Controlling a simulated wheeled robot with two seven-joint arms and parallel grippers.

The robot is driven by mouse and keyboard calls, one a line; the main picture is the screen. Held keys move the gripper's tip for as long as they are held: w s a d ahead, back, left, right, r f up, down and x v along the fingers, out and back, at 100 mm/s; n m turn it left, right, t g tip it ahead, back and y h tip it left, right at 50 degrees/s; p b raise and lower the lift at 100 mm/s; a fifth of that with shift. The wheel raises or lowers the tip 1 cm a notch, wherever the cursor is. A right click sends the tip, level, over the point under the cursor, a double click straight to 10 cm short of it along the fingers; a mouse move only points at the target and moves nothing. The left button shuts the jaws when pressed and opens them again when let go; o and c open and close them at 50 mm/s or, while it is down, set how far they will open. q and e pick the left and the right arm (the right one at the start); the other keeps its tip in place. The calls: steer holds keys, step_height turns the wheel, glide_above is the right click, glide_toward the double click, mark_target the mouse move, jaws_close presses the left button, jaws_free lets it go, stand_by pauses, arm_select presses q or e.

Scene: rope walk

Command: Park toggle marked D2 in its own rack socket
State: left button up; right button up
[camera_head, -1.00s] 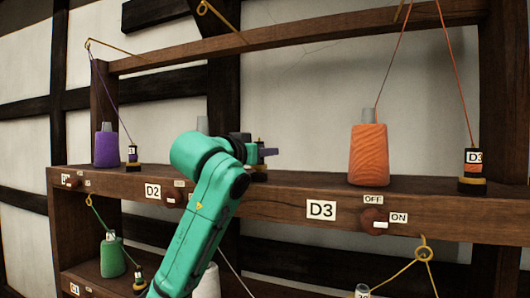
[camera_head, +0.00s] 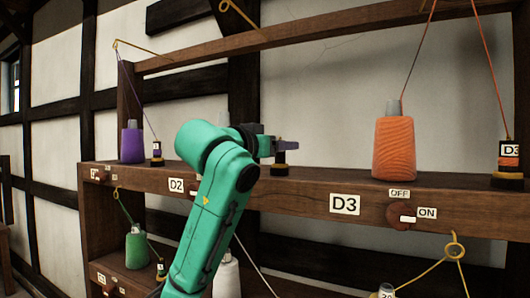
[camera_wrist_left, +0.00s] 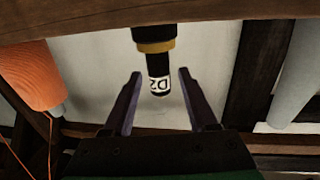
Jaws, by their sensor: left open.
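The toggle marked D2 (camera_wrist_left: 159,84) is a dark peg with a white label, upside down in the left wrist view. It lines up with the black rack socket with a yellow ring (camera_wrist_left: 157,47) and appears to stand in it. The socket (camera_head: 279,170) also shows on the upper shelf in the head view, right of the D2 plate (camera_head: 176,185). My left gripper (camera_head: 286,146) is open just above it. In the left wrist view its fingers (camera_wrist_left: 158,88) stand either side of the toggle, with gaps. My arm hides part of the D2 bay. My right gripper is not in view.
An orange spool (camera_head: 394,145) and the D3 toggle (camera_head: 509,157) stand on the shelf (camera_head: 300,192) to the right. A purple spool (camera_head: 132,143) and a small toggle (camera_head: 157,152) stand left. Green thread (camera_head: 138,248) is below. An upper beam (camera_head: 300,37) runs overhead.

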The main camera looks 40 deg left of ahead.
arm_select(q)
steer(key=s+d+b, duration=0.1)
steer(key=s+b, duration=0.1)
steer(key=s, duration=0.6)
steer(key=shift+s+d, duration=0.25)
steer(key=shift+s, duration=0.1)
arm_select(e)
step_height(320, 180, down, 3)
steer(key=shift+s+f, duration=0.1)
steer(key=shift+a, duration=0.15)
